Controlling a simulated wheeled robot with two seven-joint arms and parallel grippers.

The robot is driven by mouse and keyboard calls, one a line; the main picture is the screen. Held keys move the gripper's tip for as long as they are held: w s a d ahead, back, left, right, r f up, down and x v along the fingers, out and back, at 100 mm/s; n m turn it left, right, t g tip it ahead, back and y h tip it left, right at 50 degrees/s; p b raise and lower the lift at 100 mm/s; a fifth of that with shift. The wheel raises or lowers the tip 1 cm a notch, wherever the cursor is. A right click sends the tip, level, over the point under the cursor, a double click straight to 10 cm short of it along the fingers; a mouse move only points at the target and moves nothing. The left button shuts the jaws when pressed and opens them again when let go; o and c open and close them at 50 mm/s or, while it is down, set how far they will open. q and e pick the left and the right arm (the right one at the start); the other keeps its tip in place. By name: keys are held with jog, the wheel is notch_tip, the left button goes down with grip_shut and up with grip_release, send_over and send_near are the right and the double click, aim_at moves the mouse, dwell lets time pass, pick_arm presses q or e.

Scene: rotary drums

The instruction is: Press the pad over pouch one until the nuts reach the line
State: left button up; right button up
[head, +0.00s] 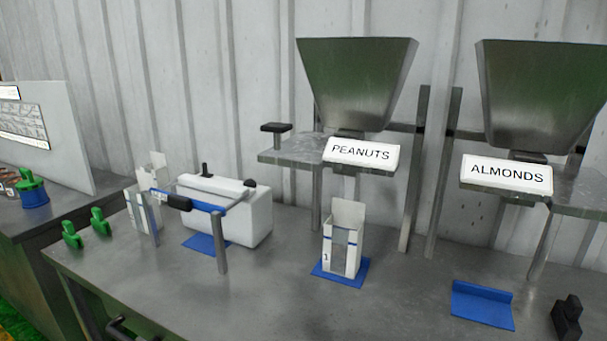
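Pouch one (328,255), a white upright pouch marked "1" with a clear window and a blue line, stands open-topped on a blue base (354,279) below the PEANUTS hopper (357,80). No nuts can be made out in its window. A black pad (275,127) on a short post stands at the left end of the metal shelf (290,154) under that hopper, above and left of the pouch. Nothing touches the pad. Neither of my grippers can be made out in the head view.
An ALMONDS hopper (540,95) stands right, with an empty blue base (482,305) below. A white machine (226,209) with a blue bar and another pouch (138,212) stand left. Green clips (72,235) lie nearby. A dark object (567,318) sits front right. The front-middle table is clear.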

dwell(0.4)
grip_shut()
dwell(1.6)
